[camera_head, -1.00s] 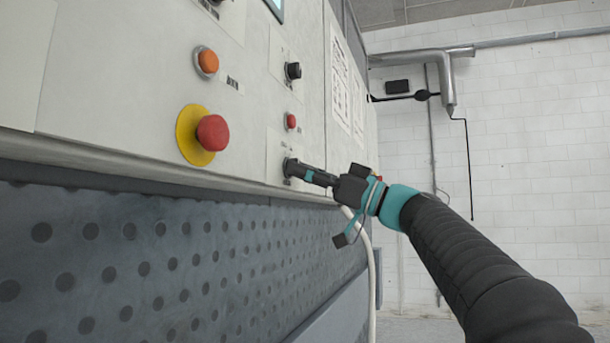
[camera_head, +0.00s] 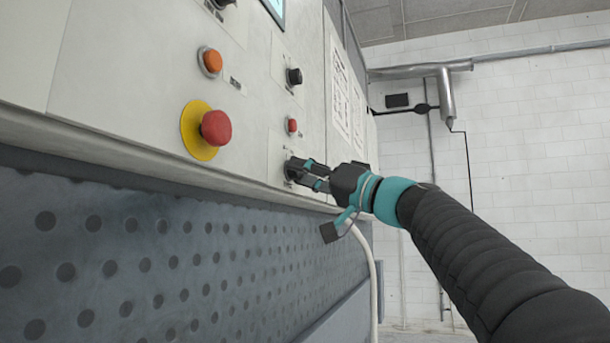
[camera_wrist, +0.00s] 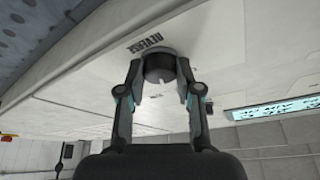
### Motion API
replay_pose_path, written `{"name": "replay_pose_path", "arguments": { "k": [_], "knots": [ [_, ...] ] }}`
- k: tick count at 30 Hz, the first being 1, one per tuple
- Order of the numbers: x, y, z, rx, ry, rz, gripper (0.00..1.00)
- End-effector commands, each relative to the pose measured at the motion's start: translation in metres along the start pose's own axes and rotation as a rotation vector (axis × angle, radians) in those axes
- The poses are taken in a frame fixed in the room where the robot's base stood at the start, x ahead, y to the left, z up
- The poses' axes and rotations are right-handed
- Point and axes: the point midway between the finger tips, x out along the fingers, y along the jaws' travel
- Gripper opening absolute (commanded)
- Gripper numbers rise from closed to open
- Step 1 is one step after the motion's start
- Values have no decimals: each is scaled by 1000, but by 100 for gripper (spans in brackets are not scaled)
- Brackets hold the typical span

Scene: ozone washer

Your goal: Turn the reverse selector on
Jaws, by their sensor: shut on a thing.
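A black round selector knob (camera_wrist: 159,68) stands out from the white panel in the wrist view, beside a dark printed label (camera_wrist: 150,44) that I cannot read surely. My gripper (camera_wrist: 160,80) is shut on this knob, with one finger on each side of it. In the head view my gripper (camera_head: 297,172) is at the lower right of the panel, and its fingers mostly hide the knob (camera_head: 288,167). The turn position of the knob cannot be told.
A small red button (camera_head: 292,126) and another black knob (camera_head: 294,76) are above my gripper. A red emergency button (camera_head: 216,128) on a yellow plate and an orange button (camera_head: 210,61) are to the left. A white hose (camera_head: 374,270) hangs below my wrist.

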Motion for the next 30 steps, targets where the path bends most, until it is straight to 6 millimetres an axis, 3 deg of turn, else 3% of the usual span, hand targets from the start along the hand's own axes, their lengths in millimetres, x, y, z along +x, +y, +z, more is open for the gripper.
{"name": "replay_pose_path", "arguments": {
  "k": [15,16,19,30],
  "knots": [
    [0,-1,0,22,-1,8,0],
    [0,-1,0,22,-1,8,37],
    [0,-1,0,22,0,8,60],
    [-4,0,0,20,0,10,60]
  ]
}}
